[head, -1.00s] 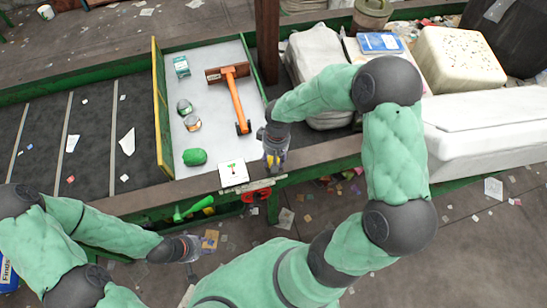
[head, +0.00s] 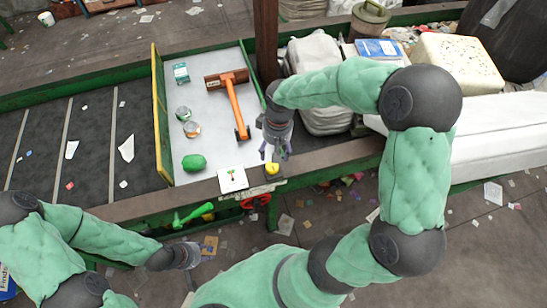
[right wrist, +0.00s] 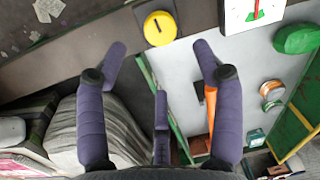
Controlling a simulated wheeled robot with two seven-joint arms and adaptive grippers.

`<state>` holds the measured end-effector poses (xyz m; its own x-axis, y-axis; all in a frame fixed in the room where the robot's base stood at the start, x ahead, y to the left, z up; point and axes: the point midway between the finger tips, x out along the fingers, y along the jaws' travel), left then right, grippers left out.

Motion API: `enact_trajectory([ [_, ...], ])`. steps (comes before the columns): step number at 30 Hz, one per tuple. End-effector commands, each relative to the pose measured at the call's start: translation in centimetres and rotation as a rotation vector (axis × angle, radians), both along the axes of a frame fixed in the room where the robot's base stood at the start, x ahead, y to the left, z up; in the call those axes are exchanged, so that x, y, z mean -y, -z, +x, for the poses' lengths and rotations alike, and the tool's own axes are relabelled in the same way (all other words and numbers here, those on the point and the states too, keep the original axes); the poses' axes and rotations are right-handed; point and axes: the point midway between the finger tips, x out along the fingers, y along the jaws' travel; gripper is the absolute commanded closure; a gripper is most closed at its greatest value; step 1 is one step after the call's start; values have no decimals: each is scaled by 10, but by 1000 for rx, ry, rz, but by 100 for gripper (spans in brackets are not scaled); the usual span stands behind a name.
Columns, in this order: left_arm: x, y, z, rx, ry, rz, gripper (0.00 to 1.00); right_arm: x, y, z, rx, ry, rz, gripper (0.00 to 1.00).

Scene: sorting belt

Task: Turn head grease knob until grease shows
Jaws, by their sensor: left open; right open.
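The yellow round knob (head: 272,168) sits on the belt's front rail, beside a white square card (head: 232,179) with a small green and red mark. In the right wrist view the knob (right wrist: 160,28) shows a short dark mark on its face, and the card (right wrist: 252,14) is next to it. My right gripper (head: 275,145) is open and empty behind the knob; its fingers (right wrist: 160,52) are spread apart and not touching it. My left gripper (head: 192,256) is open and empty in front of the belt, low at the left. I cannot make out any grease.
An orange-handled hammer (head: 235,105), two cans and a green lump (head: 194,162) lie on the pale tray (head: 205,70). A green lever (head: 192,214) and a red handle (head: 255,202) are below the rail. White bulky items crowd the right side.

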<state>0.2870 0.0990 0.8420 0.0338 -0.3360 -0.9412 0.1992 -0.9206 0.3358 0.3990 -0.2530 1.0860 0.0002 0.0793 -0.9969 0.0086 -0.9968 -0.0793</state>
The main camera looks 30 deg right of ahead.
Motion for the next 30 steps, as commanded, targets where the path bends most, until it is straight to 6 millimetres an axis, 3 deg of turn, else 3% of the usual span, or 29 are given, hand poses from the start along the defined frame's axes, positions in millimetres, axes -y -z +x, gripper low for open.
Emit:
enact_trajectory([
  [3,0,0,0,0,0,0,56,1,-17,0,2,1,0,32],
  [9,0,0,0,0,0,0,56,2,-31,0,0,1,0,32],
  [30,0,0,0,0,0,0,56,2,-32,0,-1,1,1,32],
])
